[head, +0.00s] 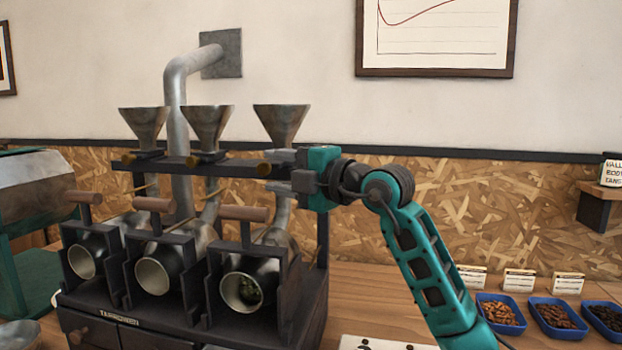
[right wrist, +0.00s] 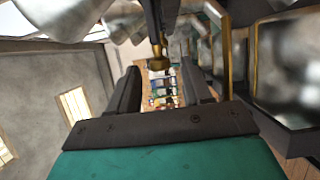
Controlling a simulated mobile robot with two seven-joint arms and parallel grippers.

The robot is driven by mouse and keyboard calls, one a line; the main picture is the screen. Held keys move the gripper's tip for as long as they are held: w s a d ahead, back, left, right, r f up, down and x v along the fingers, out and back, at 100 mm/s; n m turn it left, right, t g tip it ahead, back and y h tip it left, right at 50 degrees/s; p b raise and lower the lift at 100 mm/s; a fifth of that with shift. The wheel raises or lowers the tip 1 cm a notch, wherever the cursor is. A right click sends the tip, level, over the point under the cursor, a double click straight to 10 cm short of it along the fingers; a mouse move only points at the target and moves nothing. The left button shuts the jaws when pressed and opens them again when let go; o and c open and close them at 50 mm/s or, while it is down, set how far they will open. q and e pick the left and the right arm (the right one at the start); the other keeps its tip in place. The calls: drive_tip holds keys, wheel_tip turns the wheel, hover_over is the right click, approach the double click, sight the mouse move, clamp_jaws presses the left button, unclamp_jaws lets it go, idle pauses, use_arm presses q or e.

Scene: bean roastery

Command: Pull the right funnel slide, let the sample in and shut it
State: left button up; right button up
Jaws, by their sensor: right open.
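The right funnel (head: 281,122) is a grey metal cone above the right drum of a three-drum roaster. Its slide has a brass knob (head: 264,169) at the front. My right gripper (head: 282,172) comes in from the right, just beside this knob. In the right wrist view the jaws (right wrist: 160,80) are apart, and a brass knob (right wrist: 159,60) shows in the gap near the fingertips. I cannot tell whether they touch it. The inside of the funnel is hidden. My left gripper is out of view.
The middle funnel (head: 208,122) and left funnel (head: 143,122) stand close by on the same dark shelf. Wooden drum handles (head: 244,213) stick out below. Blue trays (head: 500,318) of beans sit on the counter at right.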

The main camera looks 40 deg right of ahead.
drive_tip(key=b+v, duration=0.1)
drive_tip(key=v, duration=0.8)
drive_tip(key=shift+c, duration=0.5)
idle(0.7)
